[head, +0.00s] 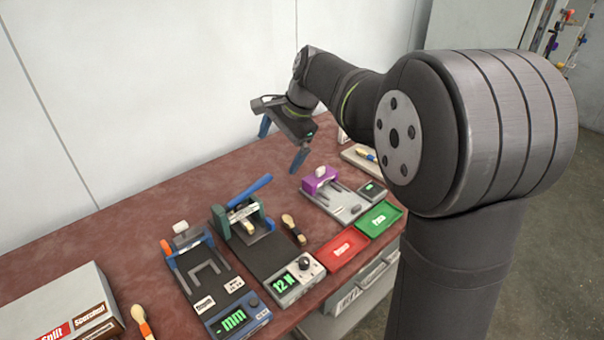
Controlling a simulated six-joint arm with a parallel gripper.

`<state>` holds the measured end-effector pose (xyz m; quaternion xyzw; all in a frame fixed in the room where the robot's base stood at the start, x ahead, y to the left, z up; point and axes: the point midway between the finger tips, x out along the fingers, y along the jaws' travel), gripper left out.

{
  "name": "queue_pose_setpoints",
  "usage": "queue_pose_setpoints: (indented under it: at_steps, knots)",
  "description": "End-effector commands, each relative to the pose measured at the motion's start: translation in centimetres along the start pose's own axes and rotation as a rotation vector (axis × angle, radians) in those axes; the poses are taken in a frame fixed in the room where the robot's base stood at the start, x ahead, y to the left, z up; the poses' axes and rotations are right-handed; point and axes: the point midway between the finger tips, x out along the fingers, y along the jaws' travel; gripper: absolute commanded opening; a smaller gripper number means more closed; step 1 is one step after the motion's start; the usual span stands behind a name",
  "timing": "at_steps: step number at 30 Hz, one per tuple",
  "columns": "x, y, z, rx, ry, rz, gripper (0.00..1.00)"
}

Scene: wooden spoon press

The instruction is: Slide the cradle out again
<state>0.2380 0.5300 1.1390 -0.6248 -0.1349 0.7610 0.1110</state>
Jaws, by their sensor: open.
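The press (262,250) stands in the middle of the table, with a green frame, a raised blue lever (250,191) and a dark bed running toward the front. Its display (284,283) reads 12 N. Inside the frame, under the lever, sits a small pale piece (248,226) that looks like the cradle area with a spoon part; the frame partly hides it, and I cannot tell the cradle's exact position. My gripper (282,143) is open and empty, its blue fingers spread, above the back of the table, behind and to the right of the press and apart from it.
A blue gauge marked mm (215,285) stands left of the press, a purple-clamped device (335,195) right. A spoon (293,230) lies beside the press. Red (342,249) and green (379,218) trays are at front right. A box (55,300) and another spoon (142,320) are left.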

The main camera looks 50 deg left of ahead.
Motion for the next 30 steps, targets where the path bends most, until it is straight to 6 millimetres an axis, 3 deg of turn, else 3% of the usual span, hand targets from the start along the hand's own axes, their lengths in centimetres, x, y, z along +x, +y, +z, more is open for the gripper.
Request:
queue_pose_setpoints:
  at_steps: [6, 17, 21, 30]
  knots:
    - [0.0, 0.0, 0.0, 0.000, 0.000, 0.000, 0.98]
    - [0.1, 0.0, 0.0, -0.007, 0.001, 0.001, 0.27]
    - [1.5, 0.0, -0.3, -0.108, 0.014, 0.007, 0.00]
    - [8.9, 0.2, -1.6, -0.729, 0.085, 0.055, 0.00]
